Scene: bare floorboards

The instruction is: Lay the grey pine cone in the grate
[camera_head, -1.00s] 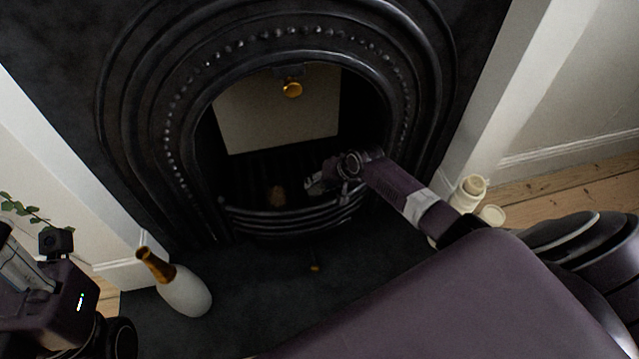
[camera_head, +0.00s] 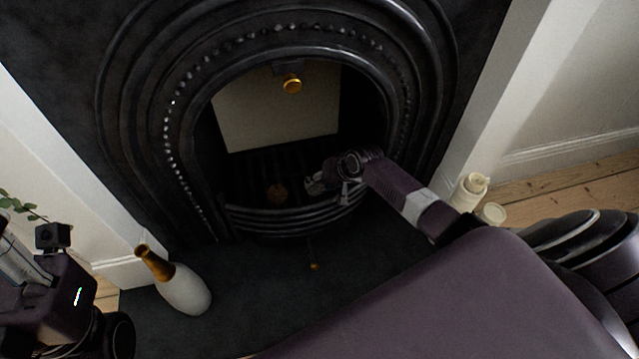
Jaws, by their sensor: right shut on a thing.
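The grate (camera_head: 290,222) is the black barred basket at the foot of the arched fireplace. My right gripper (camera_head: 314,186) reaches in from the right, over the right part of the grate, just behind its front bars. It is shut on a small greyish thing, which looks like the grey pine cone; the fingers and shadow hide most of it. I cannot tell whether it touches the grate. A small round brown thing (camera_head: 277,193) lies in the grate, left of the gripper and apart from it. Part of my left arm shows at the left edge, without its fingers.
A pale panel with a brass knob (camera_head: 292,86) stands at the back of the opening. A white and brown vase (camera_head: 181,286) stands on the hearth at left. Cream candles (camera_head: 468,192) stand at right, close to my right arm. The dark hearth's middle is mostly clear.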

